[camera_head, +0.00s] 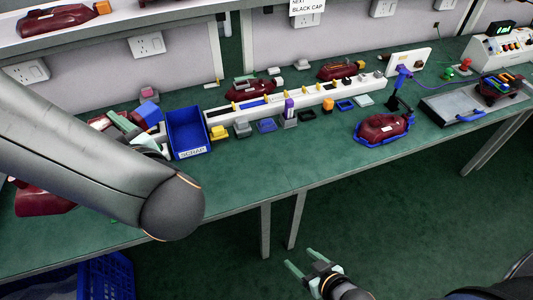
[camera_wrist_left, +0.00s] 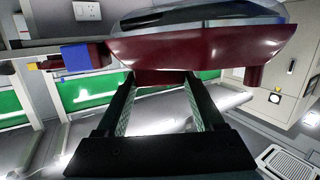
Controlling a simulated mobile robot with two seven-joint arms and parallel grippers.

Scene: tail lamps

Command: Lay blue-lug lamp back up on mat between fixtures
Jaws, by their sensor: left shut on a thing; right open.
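My left gripper (camera_head: 135,135) is shut on a dark red lamp (camera_wrist_left: 200,48), which shows large above the fingers in the left wrist view. A blue block (camera_wrist_left: 85,57), seemingly the lug, sits at the lamp's left end. In the head view part of the lamp (camera_head: 103,121) and the blue block (camera_head: 150,113) show beside the fingers, left of the blue bin; my arm hides much there. My right gripper (camera_head: 305,268) is open and empty, low over the floor in front of the table. I cannot make out the mat with certainty.
A blue bin (camera_head: 188,133) stands right beside the left gripper. A white rail (camera_head: 280,101) with small parts runs along the back. Another red lamp (camera_head: 383,127) sits in a blue fixture. A grey tray (camera_head: 450,108) lies at right. The green tabletop (camera_head: 270,165) is clear in front.

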